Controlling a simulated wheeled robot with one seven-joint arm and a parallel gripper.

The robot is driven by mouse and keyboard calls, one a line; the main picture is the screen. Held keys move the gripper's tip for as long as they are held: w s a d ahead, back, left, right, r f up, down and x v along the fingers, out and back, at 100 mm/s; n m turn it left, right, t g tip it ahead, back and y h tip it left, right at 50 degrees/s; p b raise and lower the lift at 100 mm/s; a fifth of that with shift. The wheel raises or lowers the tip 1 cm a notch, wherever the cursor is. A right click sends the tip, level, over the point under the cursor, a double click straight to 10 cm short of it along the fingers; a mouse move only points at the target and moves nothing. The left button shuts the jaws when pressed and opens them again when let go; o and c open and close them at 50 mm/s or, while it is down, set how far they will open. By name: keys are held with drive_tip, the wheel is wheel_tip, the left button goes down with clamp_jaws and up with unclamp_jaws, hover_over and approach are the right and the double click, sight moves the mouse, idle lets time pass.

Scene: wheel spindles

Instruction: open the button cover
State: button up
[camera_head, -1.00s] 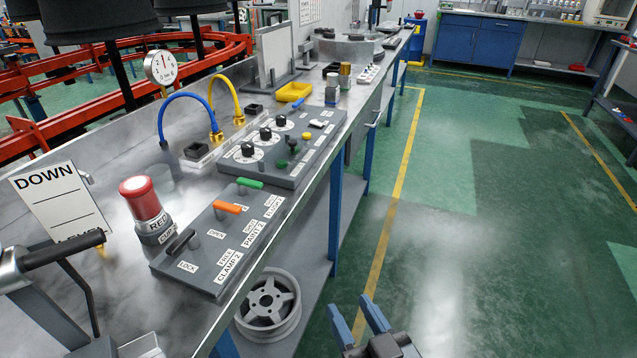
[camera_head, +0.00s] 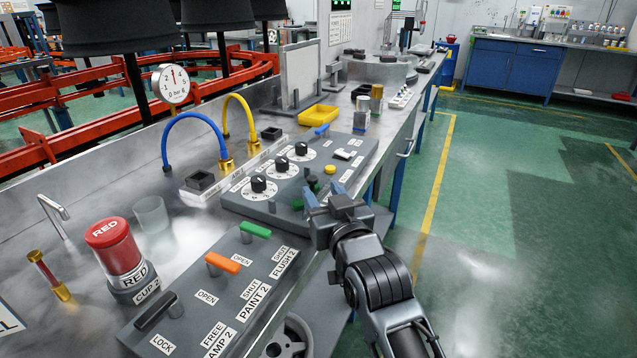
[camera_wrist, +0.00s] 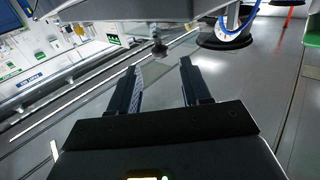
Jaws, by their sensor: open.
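I cannot tell for sure which part is the button cover. A grey control panel (camera_head: 350,165) on the bench carries dials, a yellow button (camera_head: 330,170), a small white piece (camera_head: 347,154) and green parts (camera_head: 312,184) beside my fingers. My gripper (camera_head: 326,196) is open at the panel's near right edge and partly hides it. I cannot tell whether it touches the panel. In the wrist view, the two fingers of my gripper (camera_wrist: 158,72) are apart with nothing held between them. A small dark knob-like part (camera_wrist: 158,48) shows beyond them.
A lever panel (camera_head: 250,290) with black, orange and green handles lies nearer. A red cup (camera_head: 115,250), a clear glass (camera_head: 151,215), blue (camera_head: 185,117) and yellow (camera_head: 236,97) hoses and a yellow tray (camera_head: 312,118) are on the bench. The floor at right is clear.

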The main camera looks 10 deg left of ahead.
sight(314, 181)
drive_tip(key=shift+x, duration=2.15)
clamp_jaws()
